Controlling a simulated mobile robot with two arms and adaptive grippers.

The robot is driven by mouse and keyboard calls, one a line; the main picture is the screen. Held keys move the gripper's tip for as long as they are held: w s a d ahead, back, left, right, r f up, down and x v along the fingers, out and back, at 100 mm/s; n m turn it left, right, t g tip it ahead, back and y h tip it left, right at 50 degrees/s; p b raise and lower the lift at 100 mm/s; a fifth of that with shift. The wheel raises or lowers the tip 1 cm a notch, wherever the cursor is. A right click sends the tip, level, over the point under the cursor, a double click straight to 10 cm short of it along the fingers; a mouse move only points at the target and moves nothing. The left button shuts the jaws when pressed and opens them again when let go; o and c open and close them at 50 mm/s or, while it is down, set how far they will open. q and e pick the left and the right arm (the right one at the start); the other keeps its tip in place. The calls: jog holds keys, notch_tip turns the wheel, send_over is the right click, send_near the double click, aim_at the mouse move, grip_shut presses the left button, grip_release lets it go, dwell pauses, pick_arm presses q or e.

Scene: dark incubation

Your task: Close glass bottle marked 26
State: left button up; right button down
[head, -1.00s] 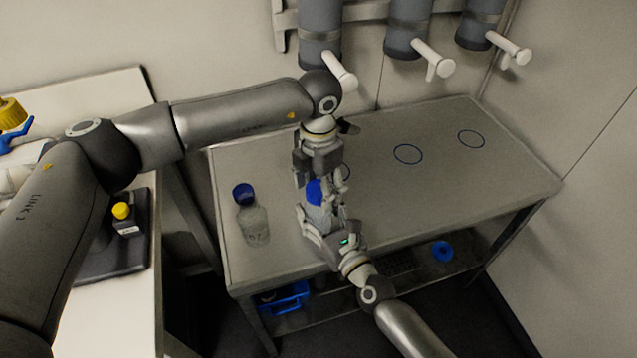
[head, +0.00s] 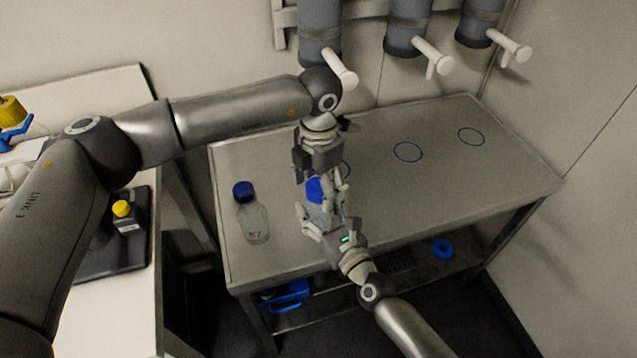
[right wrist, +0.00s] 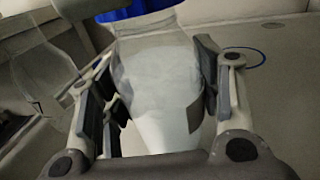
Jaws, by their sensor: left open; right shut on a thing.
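My right gripper (head: 322,212) is shut on a clear glass bottle (right wrist: 157,85), which also shows in the head view, held at the table's front left. A blue cap (head: 314,189) sits at the top of this bottle; its lower edge shows in the right wrist view (right wrist: 135,12). No number is readable on the held bottle. My left gripper (head: 317,177) is open, pointing down right above the blue cap, close to it. A second clear bottle (head: 252,222) with a blue cap (head: 243,190) stands upright to the left; its mark looks like 57.
The grey table (head: 460,190) is clear on its right, with blue rings (head: 407,152) drawn on it. White-handled grey cylinders (head: 407,35) hang on the wall behind. The shelf below holds a blue ring (head: 442,249) and blue crate (head: 287,296). A yellow-capped bottle (head: 127,218) stands left.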

pick_arm(q)
notch_tip(320, 180, up, 12)
dwell(0.6)
pick_arm(e)
jog(key=shift+c, duration=1.9)
grip_release()
jog(key=v, duration=1.2)
pick_arm(q)
jog(key=shift+f, duration=0.1)
